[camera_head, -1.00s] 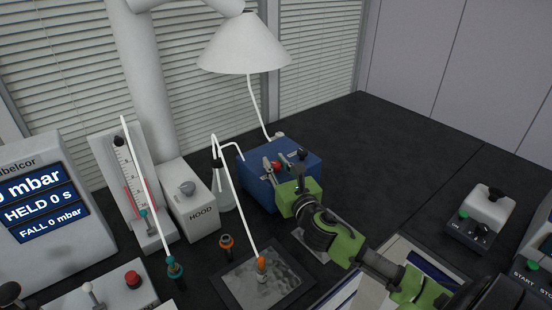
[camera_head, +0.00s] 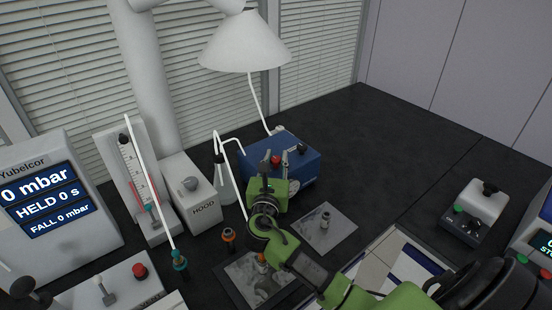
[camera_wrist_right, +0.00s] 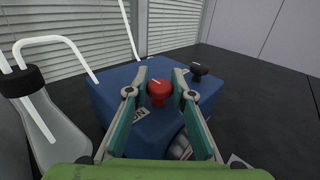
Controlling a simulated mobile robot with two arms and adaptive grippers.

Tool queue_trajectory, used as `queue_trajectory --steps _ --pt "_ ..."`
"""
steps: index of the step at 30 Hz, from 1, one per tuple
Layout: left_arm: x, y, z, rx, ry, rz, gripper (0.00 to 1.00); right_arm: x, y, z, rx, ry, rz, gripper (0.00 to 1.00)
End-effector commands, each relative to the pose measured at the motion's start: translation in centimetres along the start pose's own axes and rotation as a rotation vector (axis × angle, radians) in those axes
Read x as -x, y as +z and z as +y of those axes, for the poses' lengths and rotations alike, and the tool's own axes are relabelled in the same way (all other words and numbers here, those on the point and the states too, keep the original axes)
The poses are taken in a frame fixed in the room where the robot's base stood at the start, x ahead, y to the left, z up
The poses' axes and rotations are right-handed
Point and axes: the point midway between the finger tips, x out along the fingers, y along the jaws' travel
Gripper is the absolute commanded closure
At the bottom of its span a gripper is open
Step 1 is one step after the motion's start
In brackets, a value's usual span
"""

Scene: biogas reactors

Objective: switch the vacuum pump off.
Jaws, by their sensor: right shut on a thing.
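The vacuum pump is a blue box (camera_head: 300,163) standing on the dark bench in the middle of the head view. A red knob (camera_head: 276,160) and a black knob (camera_head: 301,149) stand on its top. In the right wrist view the red knob (camera_wrist_right: 158,92) sits between the teal finger pads, and the black knob (camera_wrist_right: 199,70) is just beyond the right finger. My right gripper (camera_wrist_right: 160,82) is shut on the red knob. A label beside the knob is partly hidden by a finger. My left gripper is not in view.
A flask (camera_head: 225,182) with white tubing stands left of the pump. Further left are the HOOD box (camera_head: 196,196), a flowmeter (camera_head: 140,180) and a display unit (camera_head: 55,200). A grey plate with a metal fitting (camera_head: 325,222) lies in front. The bench behind and right of the pump is clear.

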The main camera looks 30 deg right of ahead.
Motion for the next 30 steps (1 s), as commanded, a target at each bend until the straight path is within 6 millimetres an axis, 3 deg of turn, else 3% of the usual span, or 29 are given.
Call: queue_trajectory --steps 10,11,12,23,30 --pt "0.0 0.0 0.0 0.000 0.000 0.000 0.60 -0.1 0.0 0.0 -0.001 -0.002 -0.001 0.99" --pt "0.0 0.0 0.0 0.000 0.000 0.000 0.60 -0.1 0.0 0.0 -0.001 -0.002 -0.001 0.70" --pt "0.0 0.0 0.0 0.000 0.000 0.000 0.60 -0.1 0.0 0.0 -0.001 -0.002 -0.001 0.62" --pt "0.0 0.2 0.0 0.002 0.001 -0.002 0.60 0.2 0.0 0.0 0.000 -0.001 0.001 0.62" --pt "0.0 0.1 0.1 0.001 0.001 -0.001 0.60 3.6 -0.2 0.0 -0.002 0.001 0.004 0.62"
